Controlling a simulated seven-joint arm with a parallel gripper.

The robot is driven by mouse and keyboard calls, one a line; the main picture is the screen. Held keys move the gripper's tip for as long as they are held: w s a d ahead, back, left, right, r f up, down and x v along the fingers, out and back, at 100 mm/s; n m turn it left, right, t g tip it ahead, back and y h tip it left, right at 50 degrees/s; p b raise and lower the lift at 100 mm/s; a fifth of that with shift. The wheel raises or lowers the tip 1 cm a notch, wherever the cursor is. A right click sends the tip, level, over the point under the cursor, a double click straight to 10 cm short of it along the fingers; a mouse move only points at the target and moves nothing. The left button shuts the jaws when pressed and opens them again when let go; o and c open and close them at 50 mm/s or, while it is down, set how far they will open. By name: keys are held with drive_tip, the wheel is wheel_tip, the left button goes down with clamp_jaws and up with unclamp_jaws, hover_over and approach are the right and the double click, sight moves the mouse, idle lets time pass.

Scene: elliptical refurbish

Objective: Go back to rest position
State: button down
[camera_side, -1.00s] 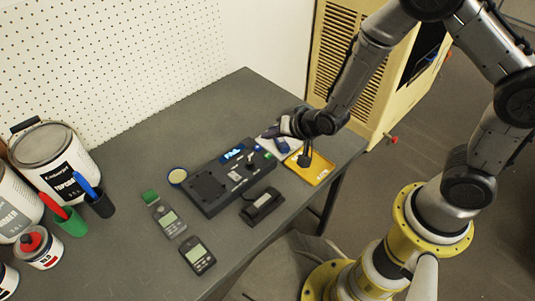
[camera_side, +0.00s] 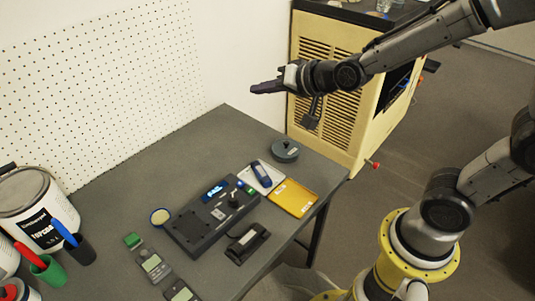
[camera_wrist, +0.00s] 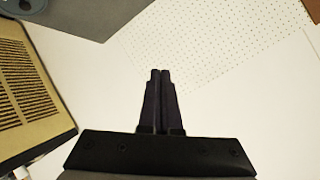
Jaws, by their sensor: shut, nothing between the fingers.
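My gripper (camera_side: 254,89) is raised well above the back right end of the grey table in the side view, pointing left toward the white wall. In the wrist view its two dark fingers (camera_wrist: 160,73) are together with nothing between them. It touches nothing. Below it on the table (camera_side: 188,130) lie a yellow tray (camera_side: 296,199), a white tray (camera_side: 276,178) with a blue item (camera_side: 261,172) on it, and a dark round disc (camera_side: 285,150).
A black test device (camera_side: 208,223) with a lit blue screen sits mid-table. Handheld meters (camera_side: 153,265) and a black holder (camera_side: 247,242) lie nearby. Paint cans (camera_side: 35,208) and pen cups (camera_side: 77,249) stand at left. A beige cabinet (camera_side: 327,117) stands behind the table's right end. The white wall is close.

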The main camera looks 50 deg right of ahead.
drive_tip(key=s+d+r+n+g, duration=0.1)
drive_tip(key=s+r+n, duration=0.15)
drive_tip(key=s, duration=0.35)
drive_tip(key=s+d+r+n, duration=0.1)
drive_tip(key=s+d+r, duration=0.1)
drive_tip(key=s+r, duration=0.3)
drive_tip(key=s+f+n+g, duration=0.2)
drive_tip(key=s+f+g, duration=0.1)
drive_tip(key=s, duration=0.4)
drive_tip(key=s+f+n+g, duration=0.2)
drive_tip(key=s+f, duration=0.2)
drive_tip(key=s, duration=0.3)
drive_tip(key=shift+s+d+f+g+h, duration=0.2)
drive_tip(key=shift+s+f+g+h, duration=0.1)
drive_tip(key=shift+s+g, duration=0.1)
